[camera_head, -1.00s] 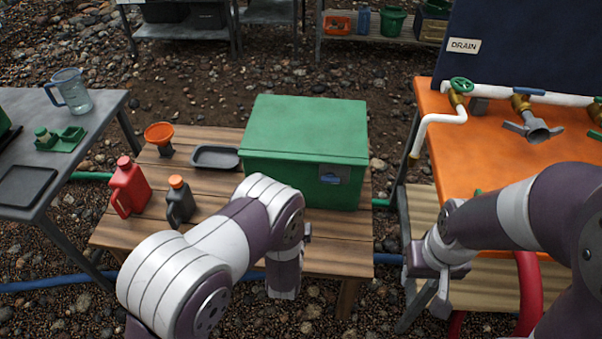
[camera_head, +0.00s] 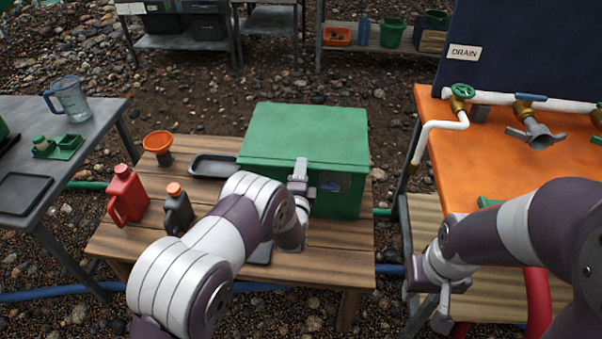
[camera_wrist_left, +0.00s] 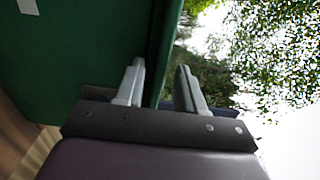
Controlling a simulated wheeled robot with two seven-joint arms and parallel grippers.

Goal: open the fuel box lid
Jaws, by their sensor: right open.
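The green fuel box (camera_head: 265,180) stands on the wooden slatted table, its lid (camera_head: 310,130) down. A small latch plate (camera_head: 333,186) is on its front. My left gripper (camera_head: 299,172) is at the box's front, just left of the latch, with one finger up by the lid's front edge. In the left wrist view, my left gripper (camera_wrist_left: 160,88) has its fingers apart, with the green lid edge (camera_wrist_left: 165,45) running between them; contact cannot be told. My right gripper (camera_head: 440,300) is open and empty, low beside the orange table.
A red jug (camera_head: 127,195), a dark bottle with orange cap (camera_head: 178,212), an orange funnel (camera_head: 158,143) and a black tray (camera_head: 212,166) share the wooden table, left of the box. The orange table (camera_head: 500,170) with pipes and valves stands at right.

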